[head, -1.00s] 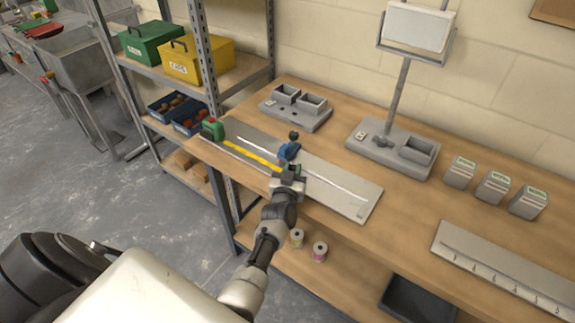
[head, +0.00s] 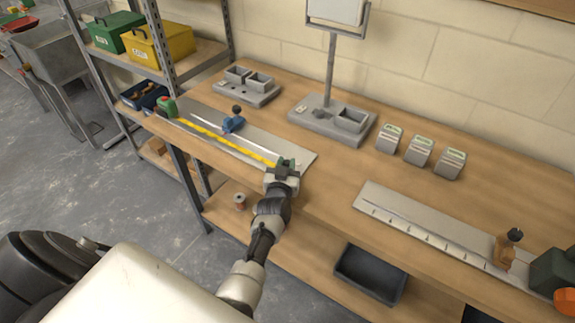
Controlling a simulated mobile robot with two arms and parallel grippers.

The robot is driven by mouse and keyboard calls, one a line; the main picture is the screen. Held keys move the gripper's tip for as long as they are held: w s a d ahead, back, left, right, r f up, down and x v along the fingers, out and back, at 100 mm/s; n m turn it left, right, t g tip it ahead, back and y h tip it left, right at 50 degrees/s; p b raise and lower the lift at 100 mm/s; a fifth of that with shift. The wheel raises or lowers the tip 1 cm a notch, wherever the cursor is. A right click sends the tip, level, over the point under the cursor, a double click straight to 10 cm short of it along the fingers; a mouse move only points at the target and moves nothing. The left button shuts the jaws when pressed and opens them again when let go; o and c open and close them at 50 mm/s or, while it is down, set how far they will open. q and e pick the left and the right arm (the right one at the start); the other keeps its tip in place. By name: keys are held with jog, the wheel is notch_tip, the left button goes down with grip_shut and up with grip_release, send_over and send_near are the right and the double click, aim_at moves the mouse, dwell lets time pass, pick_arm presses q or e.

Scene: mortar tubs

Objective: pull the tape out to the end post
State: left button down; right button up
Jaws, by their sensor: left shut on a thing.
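The tape measure's green and red case (head: 167,107) stands at the left end of a grey plate (head: 268,137) on the bench. Its yellow tape (head: 222,140) runs out straight along the plate to my left gripper (head: 284,168). The left gripper is shut on the tape's free end, near the plate's right end. A blue clamp-like piece with a dark knob (head: 234,121) sits on the plate behind the tape, apart from the gripper. I cannot make out an end post; the gripper covers part of the plate's right end. My right gripper is not in view.
Behind stand a grey base with a post (head: 331,112) and a small block tray (head: 246,88). Several grey tubs (head: 420,151) and a marked rail (head: 425,235) are to the right. The bench between plate and rail is clear.

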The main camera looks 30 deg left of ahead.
pick_arm(q)
jog(key=shift+f, duration=0.1)
jog(key=c, duration=1.2)
grip_release()
jog(key=shift+s, duration=0.1)
jog(key=shift+s+d+p, duration=0.1)
jog(key=shift+s+p, duration=0.25)
jog(key=shift+p, duration=0.1)
jog(key=p+v, duration=0.5)
jog(key=v, duration=0.5)
